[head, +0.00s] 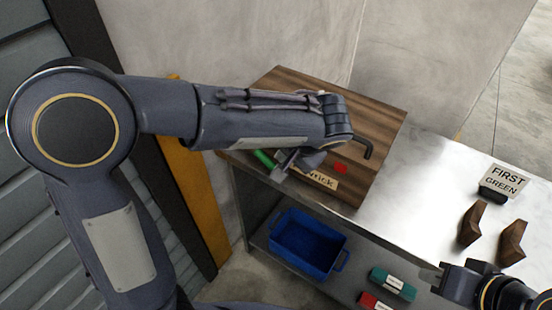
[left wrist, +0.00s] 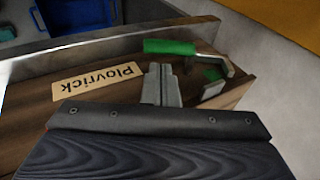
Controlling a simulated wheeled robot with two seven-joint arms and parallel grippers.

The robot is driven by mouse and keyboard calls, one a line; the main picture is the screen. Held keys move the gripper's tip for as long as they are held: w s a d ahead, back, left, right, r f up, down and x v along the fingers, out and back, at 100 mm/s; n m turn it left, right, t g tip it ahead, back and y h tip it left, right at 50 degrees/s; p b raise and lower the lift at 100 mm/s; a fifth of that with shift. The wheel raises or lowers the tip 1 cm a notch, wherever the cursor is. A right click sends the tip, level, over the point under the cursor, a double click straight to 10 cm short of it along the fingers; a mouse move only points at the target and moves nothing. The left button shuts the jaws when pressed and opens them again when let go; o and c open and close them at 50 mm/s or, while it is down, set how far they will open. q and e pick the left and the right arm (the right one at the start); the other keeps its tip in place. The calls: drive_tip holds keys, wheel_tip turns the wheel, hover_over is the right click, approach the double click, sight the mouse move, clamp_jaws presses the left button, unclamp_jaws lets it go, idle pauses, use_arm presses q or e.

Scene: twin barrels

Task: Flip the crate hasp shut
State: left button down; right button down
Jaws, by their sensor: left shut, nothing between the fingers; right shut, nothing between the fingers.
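The wooden crate (head: 380,128) stands at the left end of the metal table, with a "Plovrick" label on its front; the label (left wrist: 97,82) also shows in the left wrist view. A hasp with a green grip (left wrist: 169,46) and a bent metal end lies beside a small green patch (left wrist: 211,73). The green grip (head: 264,158) also shows at the crate's front left in the head view. My left gripper (left wrist: 160,72) is shut and empty close beside the grip; contact cannot be told. My right gripper (head: 437,275) is shut and empty at the lower right.
A dark hooked lever (head: 366,147) and a red patch (head: 340,168) are on the crate. A "FIRST GREEN" sign (head: 505,181) and two brown angled blocks (head: 472,223) stand on the right of the table. Below are a blue bin (head: 307,242), a teal box (head: 393,284) and a red box (head: 372,301).

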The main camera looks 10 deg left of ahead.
sight(273, 165)
use_arm(q)
drive_tip(key=shift+x, duration=2.75)
drive_tip(key=shift+d+f+t+y+b, duration=0.1)
drive_tip(key=shift+f+t+y+b, duration=0.2)
drive_tip(key=shift+f+y+b, duration=0.6)
drive_tip(key=f+t+y+b, duration=0.1)
drive_tip(key=b, duration=0.2)
drive_tip(key=f+y+b, duration=0.1)
drive_tip(key=y+b, duration=0.1)
drive_tip(key=b, duration=0.2)
drive_tip(key=f+m+t+y+b, duration=0.1)
drive_tip(key=y+b, duration=0.1)
drive_tip(key=b, duration=0.1)
drive_tip(key=shift+w+a+f+t, duration=0.1)
drive_tip(key=shift+a+t, duration=0.2)
drive_tip(key=shift+a, duration=0.1)
drive_tip(key=shift+w+a+f+b, duration=0.1)
drive_tip(key=shift+a+f+b, duration=0.15)
drive_tip(key=shift+b, duration=0.65)
drive_tip(key=shift+w+a+f+b, duration=0.2)
drive_tip(key=shift+a+f+b, duration=0.2)
drive_tip(key=shift+a+b, duration=0.35)
drive_tip(key=shift+d+f, duration=0.1)
